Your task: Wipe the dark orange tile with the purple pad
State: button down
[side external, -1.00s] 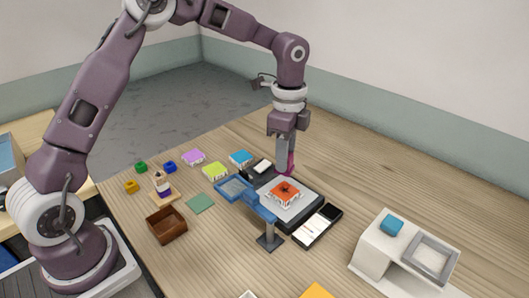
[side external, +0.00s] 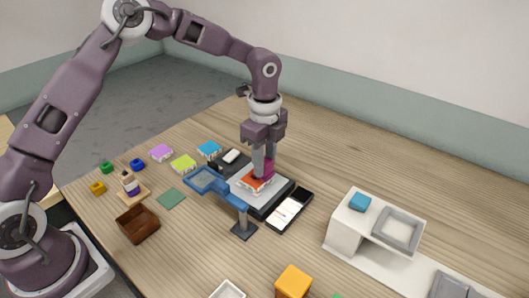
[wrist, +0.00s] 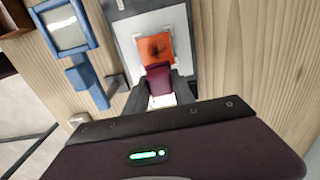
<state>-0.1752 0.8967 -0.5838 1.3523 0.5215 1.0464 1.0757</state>
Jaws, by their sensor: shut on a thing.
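The dark orange tile (side external: 251,184) sits on a white block on a grey and black base in the side view. A dark smudge (wrist: 158,47) shows on its face in the wrist view. My gripper (side external: 264,160) is shut on the purple pad (side external: 268,169), a dark magenta block. The pad is at one edge of the tile and overlaps it in both views. In the wrist view, the pad (wrist: 158,78) hides the tile's near edge. I cannot tell whether the pad touches the tile.
A blue-framed magnifier (side external: 207,181) on a stand is close beside the tile's base. A brown box (side external: 138,224), coloured tiles and a white stand (side external: 345,232) are farther off. The table behind is clear.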

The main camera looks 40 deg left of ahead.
jog(key=shift+f, duration=0.85)
jog(key=shift+a+f, duration=0.55)
jog(key=shift+f, duration=0.1)
jog(key=shift+a, duration=2.65)
jog(key=shift+d, duration=3.15)
jog(key=shift+r, duration=4.15)
